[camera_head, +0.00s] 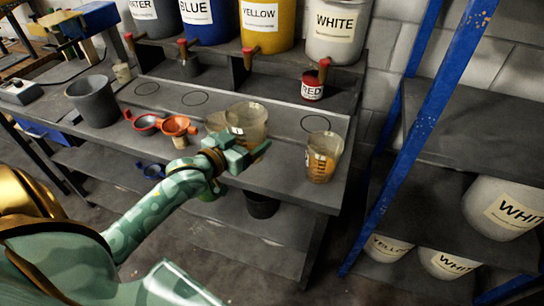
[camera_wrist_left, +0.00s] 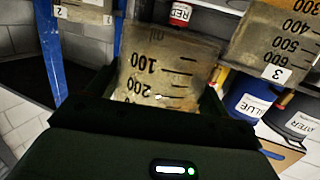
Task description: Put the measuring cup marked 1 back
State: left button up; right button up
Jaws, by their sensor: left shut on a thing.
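My left gripper (camera_head: 248,153) is at the front of the bench shelf, shut on a clear measuring cup. That cup fills the middle of the left wrist view (camera_wrist_left: 160,72), scale 100 and 200 upside down; its number sticker is hidden. In the head view two cups overlap behind the gripper (camera_head: 247,118), so I cannot tell which is held or whether it touches the shelf. A cup marked 3 (camera_wrist_left: 272,48) is at the right of the wrist view. A cup marked 2 (camera_wrist_left: 85,10) is at the upper left. A cup with amber contents (camera_head: 322,158) stands at the shelf's right end.
Empty ring outlines (camera_head: 195,98) are drawn on the grey shelf (camera_head: 165,108); another is at the right (camera_head: 316,123). A dark bucket (camera_head: 93,101) and red and orange funnels (camera_head: 178,125) stand left. Paint drums with taps (camera_head: 338,30) line the back. A blue post (camera_head: 415,120) stands right.

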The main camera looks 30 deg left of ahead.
pick_arm(q)
jog(key=w+f+b, duration=0.1)
jog(key=w+f, duration=0.1)
jog(key=w+d+f+b, duration=0.1)
jog(key=w+f, duration=0.1)
jog(key=w, duration=0.1)
jog(key=w+f+b, duration=0.1)
jog(key=w+f, duration=0.2)
jog(key=shift+w+d, duration=0.1)
jog(key=shift+d, duration=0.2)
jog(key=f, duration=0.1)
jog(key=f+b, duration=0.2)
jog(key=f, duration=0.1)
jog(key=shift+w+d, duration=0.1)
jog(key=shift+w, duration=0.2)
jog(key=shift+r, duration=0.1)
jog(key=o, duration=1.2)
jog(key=shift+s+r, duration=0.1)
jog(key=shift+s, duration=0.1)
jog(key=s+r+p, duration=0.1)
jog(key=s+p, duration=0.2)
jog(key=s, duration=0.8)
jog(key=shift+s+a+r, duration=0.3)
jog(key=shift+a+r, duration=0.05)
jog(key=shift+a, duration=0.1)
